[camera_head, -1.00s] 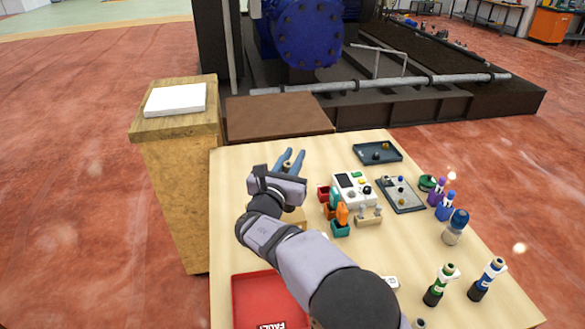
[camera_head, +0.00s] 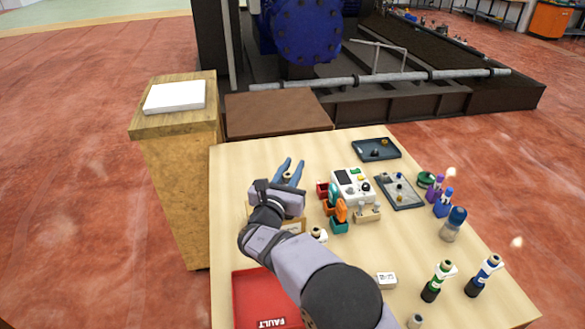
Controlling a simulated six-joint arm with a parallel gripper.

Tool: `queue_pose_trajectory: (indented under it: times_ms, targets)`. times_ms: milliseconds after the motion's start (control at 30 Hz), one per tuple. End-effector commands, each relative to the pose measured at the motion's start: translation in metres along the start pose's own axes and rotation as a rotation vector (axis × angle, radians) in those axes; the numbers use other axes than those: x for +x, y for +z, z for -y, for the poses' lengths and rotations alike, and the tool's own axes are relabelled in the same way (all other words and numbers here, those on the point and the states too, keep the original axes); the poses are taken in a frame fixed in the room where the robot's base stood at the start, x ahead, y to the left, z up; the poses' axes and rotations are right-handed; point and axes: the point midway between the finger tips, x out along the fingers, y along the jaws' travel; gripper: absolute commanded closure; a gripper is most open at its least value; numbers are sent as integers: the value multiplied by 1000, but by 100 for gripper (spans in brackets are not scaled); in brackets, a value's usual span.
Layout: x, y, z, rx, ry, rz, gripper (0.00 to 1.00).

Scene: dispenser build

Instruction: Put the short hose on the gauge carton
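My gripper (camera_head: 289,163) is over the left part of the table, its two blue fingers apart at the tips. A small dark and tan piece (camera_head: 288,176) shows between the fingers; I cannot tell whether it is gripped or whether it is the short hose. A tan carton (camera_head: 293,228) with a pale label is partly hidden under my gripper and wrist. It may be the gauge carton, but its label is too small to read. A small white box (camera_head: 387,280) with dark print lies at the front right.
A red tray (camera_head: 250,297) marked FAULT lies at the front left. Coloured bins (camera_head: 340,226) and a white device (camera_head: 351,186) stand right of my gripper. Dark trays (camera_head: 376,150) and several bottles (camera_head: 453,224) fill the right side. The table's back left is clear.

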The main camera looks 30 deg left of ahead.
Motion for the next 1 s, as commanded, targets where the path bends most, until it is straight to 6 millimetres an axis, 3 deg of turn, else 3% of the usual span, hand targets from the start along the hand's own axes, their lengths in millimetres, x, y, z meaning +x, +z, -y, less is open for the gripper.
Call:
queue_pose_trajectory:
  times_ms: [67,533,767,1000]
  targets:
    - [0,0,0,0,0,0,63]
    - [-2,4,0,0,1,0,63]
    - [-28,0,-1,1,2,0,63]
    - [-72,0,-1,2,4,0,63]
